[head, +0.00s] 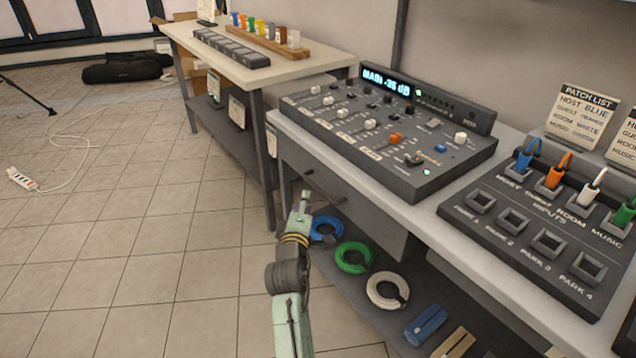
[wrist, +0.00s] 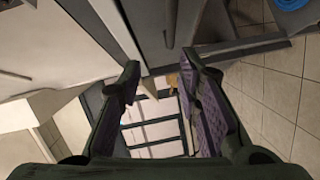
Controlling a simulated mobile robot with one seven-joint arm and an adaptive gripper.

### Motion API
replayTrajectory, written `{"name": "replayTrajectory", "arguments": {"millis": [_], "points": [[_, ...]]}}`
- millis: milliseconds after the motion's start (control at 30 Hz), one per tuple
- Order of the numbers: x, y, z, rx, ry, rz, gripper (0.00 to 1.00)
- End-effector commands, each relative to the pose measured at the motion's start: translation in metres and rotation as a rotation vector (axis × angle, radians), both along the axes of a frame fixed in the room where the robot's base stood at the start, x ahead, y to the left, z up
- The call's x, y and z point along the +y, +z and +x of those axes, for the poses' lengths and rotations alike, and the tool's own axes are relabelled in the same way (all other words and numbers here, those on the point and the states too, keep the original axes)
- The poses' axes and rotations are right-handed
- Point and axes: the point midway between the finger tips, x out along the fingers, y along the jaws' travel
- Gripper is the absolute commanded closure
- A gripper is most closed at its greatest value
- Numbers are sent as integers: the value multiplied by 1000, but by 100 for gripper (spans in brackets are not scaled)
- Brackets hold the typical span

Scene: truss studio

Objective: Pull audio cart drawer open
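The audio cart (head: 470,205) stands at the right with a light top and a dark grey frame. Its grey drawer front (head: 350,190) lies under the top's near edge and looks flush with it, with dark handle parts (head: 308,172) on its face. My gripper (head: 304,200) is upright in front of the drawer's left part, near the handle; whether it touches cannot be told. In the wrist view my gripper (wrist: 160,72) has its two fingers well apart, with nothing seen held between them. Grey cart-like panels show beyond the fingertips.
A mixer (head: 390,135) and a patch box (head: 540,225) sit on the cart top. Coiled cables (head: 354,257) lie on its lower shelf. A second table (head: 262,70) stands behind at left. The tiled floor to the left is mostly clear, with a power strip (head: 22,180).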

Motion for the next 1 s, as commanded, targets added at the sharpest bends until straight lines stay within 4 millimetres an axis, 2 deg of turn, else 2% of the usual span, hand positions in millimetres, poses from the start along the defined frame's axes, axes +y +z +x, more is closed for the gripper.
{"name": "replayTrajectory", "arguments": {"millis": [33,100,233,500,700,1000], "points": [[-12,-10,-1,28,-23,-26,69],[-20,-17,0,46,-38,-46,69],[-25,-20,13,51,-42,-53,69],[-31,-26,64,49,-41,-50,69],[-35,-31,93,48,-39,-49,69],[-36,-34,104,48,-38,-49,69]]}}
